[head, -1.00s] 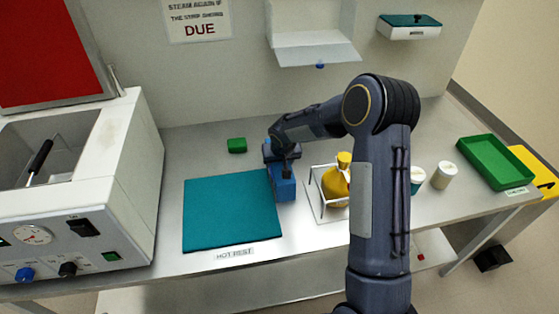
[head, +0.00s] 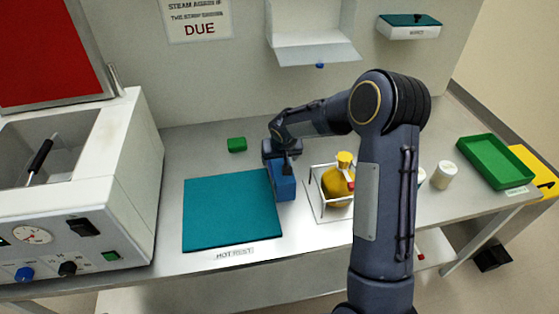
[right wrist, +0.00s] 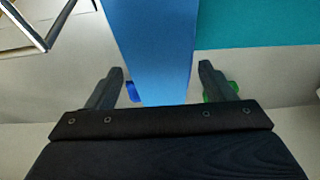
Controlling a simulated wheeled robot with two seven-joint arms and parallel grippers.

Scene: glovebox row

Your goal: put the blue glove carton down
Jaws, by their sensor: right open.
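The blue glove carton (head: 285,188) stands on the steel bench, between the teal mat and the wire rack, close to the mat's right edge. My right gripper (head: 280,163) is at the carton's far upper end. In the right wrist view the carton (right wrist: 160,45) lies between the two spread fingers (right wrist: 162,72), with a visible gap on each side. Its underside is hidden in both views. My left gripper is in neither view.
The teal mat (head: 230,210) lies left of the carton. A wire rack (head: 318,205) with a yellow bottle (head: 335,184) stands close on its right. A small green block (head: 237,145) lies behind the mat. White tubs (head: 444,175) and a green tray (head: 495,162) are farther right.

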